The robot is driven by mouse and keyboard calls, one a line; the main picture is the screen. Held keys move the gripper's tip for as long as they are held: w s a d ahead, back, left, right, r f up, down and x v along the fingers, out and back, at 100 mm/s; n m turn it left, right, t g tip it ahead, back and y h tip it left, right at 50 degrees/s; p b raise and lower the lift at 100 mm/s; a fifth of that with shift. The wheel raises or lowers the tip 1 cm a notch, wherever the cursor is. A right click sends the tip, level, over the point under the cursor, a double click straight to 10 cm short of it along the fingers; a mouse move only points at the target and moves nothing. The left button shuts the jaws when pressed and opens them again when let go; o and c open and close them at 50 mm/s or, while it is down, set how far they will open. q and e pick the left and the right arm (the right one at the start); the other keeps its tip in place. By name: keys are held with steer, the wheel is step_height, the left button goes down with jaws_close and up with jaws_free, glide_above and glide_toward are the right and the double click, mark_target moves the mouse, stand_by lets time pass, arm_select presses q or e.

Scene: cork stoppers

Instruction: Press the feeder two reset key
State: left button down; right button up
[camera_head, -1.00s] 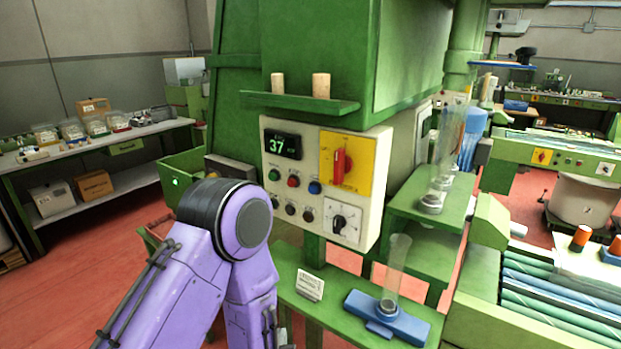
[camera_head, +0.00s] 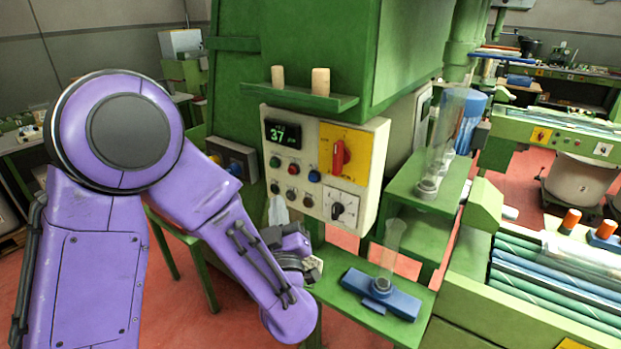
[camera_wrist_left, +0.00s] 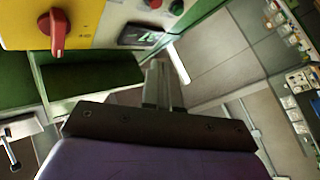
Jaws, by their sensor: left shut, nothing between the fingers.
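The cream control panel (camera_head: 376,165) on the green machine carries a display reading 37, a row of green, red and blue buttons (camera_head: 314,176), and black buttons (camera_head: 292,196) below. The key labels are too small to read, so I cannot tell which is the feeder two reset key. My left gripper (camera_head: 277,208) is shut and empty, fingers up, in front of the panel's lower left corner. It overlaps that corner in the picture; contact cannot be told. In the left wrist view the closed fingers (camera_wrist_left: 163,80) show below the display (camera_wrist_left: 141,35). My right gripper is out of view.
A red rotary switch (camera_head: 340,154) on a yellow plate and a black dial (camera_head: 338,211) sit on the panel's right. A smaller box (camera_head: 232,158) with buttons is at its left. Corks stand on the shelf (camera_head: 300,98) above. A blue tube holder (camera_head: 382,294) stands below.

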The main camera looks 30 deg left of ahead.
mark_target(313, 178)
arm_select(q)
steer(key=w, duration=0.8)
steer(key=shift+w+d, duration=0.25)
steer(key=shift+d, duration=0.1)
steer(key=shift+w, duration=0.15)
stand_by(1.5)
steer(key=shift+w+b, duration=0.25)
steer(key=shift+b, duration=0.05)
steer(key=shift+w, duration=0.45)
stand_by(0.5)
steer(key=shift+s, duration=0.85)
